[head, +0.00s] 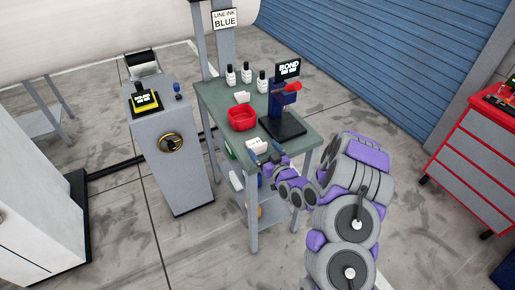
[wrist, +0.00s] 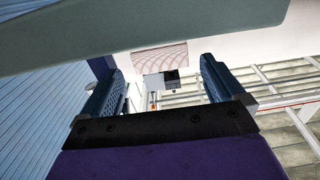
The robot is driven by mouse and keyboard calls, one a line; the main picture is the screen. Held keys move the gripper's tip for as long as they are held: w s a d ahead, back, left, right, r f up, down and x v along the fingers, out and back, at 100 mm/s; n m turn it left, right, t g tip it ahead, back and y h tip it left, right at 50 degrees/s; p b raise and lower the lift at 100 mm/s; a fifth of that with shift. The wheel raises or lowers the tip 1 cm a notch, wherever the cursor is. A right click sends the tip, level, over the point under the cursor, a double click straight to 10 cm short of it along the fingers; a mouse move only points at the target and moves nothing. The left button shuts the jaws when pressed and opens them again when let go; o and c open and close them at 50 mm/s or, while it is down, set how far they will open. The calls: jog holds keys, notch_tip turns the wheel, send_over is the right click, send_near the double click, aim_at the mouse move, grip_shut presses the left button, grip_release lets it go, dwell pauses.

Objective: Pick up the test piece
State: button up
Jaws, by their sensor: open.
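A small white block (head: 257,144) lies near the front edge of the green-topped table (head: 218,99), and another white piece (head: 242,97) lies behind the red bin. I cannot tell for sure which is the test piece. My gripper (head: 266,157) is at the table's front edge, close to the nearer white block; whether they touch is unclear. In the wrist view my gripper (wrist: 160,88) has its two blue fingers wide apart, with nothing seen held between them. A grey-green slab crosses the top of that view, perhaps the table edge.
On the table are a red bin (head: 241,118), several white bottles (head: 246,73) and a dark blue press (head: 283,112) with a red knob and a BOND sign (head: 288,69). A grey pedestal (head: 173,155) stands left. A red cabinet (head: 480,155) stands right. Open floor lies in front.

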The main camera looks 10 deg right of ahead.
aim_at(261, 147)
jog(key=shift+w+a+f, duration=0.2)
jog(key=shift+w+a, duration=0.55)
jog(key=shift+w, duration=0.25)
jog(key=shift+w+b, duration=0.35)
jog(key=shift+w, duration=0.15)
jog(key=shift+d+r, duration=0.1)
jog(key=shift+d, duration=0.25)
jog(key=shift+a, duration=0.35)
jog(key=c, duration=0.8)
jog(key=shift+d, duration=0.15)
jog(key=shift+c, duration=1.4)
